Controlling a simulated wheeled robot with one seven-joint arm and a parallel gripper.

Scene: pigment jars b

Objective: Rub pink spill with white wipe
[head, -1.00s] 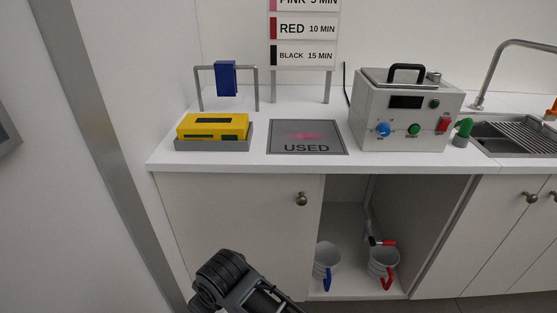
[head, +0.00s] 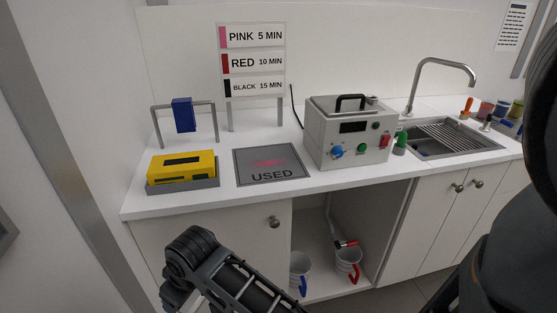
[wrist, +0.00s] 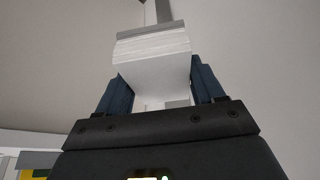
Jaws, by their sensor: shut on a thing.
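The pink spill (head: 268,162) is a smeared streak on the grey mat marked USED (head: 290,174), which lies on the white counter. In the wrist view my gripper (wrist: 155,90) is shut on a white wipe (wrist: 156,62), a folded, layered piece held between its dark blue fingers. In the head view my arm reaches up from the bottom in front of the cabinet. My gripper and the wipe cannot be made out there, and the wipe is apart from the spill.
A yellow box (head: 182,167) in a grey tray and a rack with a blue cloth (head: 184,114) stand left of the mat. A grey machine (head: 347,132) stands close on its right, with the sink (head: 440,138) beyond. A sign (head: 252,62) stands behind.

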